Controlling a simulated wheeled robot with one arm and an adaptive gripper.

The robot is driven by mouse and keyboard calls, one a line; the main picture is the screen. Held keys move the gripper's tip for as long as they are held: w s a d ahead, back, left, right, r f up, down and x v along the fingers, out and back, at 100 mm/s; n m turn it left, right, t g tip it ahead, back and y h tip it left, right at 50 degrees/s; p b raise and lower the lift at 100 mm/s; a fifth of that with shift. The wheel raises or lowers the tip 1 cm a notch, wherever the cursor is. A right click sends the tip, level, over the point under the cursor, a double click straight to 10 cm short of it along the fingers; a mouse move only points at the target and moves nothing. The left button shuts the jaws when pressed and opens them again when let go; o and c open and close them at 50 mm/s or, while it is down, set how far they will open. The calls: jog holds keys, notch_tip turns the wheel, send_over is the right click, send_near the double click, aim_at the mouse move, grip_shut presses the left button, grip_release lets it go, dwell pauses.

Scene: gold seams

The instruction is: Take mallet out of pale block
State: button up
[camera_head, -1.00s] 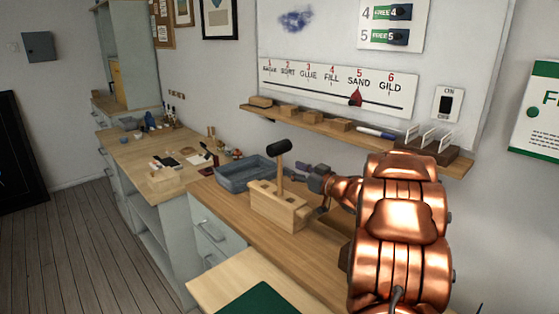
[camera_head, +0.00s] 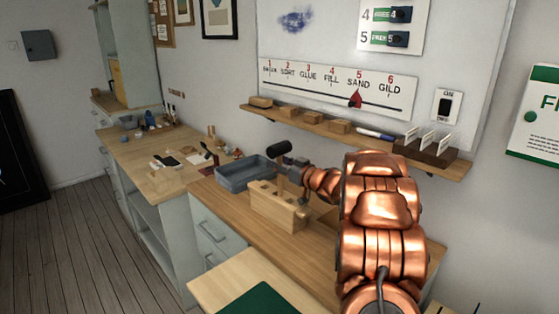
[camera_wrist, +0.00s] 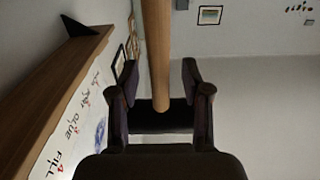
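The pale block (camera_head: 277,207) stands on the wooden bench. My gripper (camera_head: 290,174) reaches in from the right, just under the head. In the wrist view the wooden handle (camera_wrist: 156,50) runs between the two fingers of my gripper (camera_wrist: 158,85), with a gap on each side. The dark head lies low between the fingers there. The handle's lower end is hidden, and the block does not show in the wrist view.
A grey-blue tray (camera_head: 243,170) lies just behind and left of the block. A wall shelf (camera_head: 350,137) with small wooden blocks and a marker runs above the bench. Small items lie on the far bench (camera_head: 150,150). The bench in front of the block is fairly clear.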

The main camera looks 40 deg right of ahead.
grip_shut()
dwell(0.5)
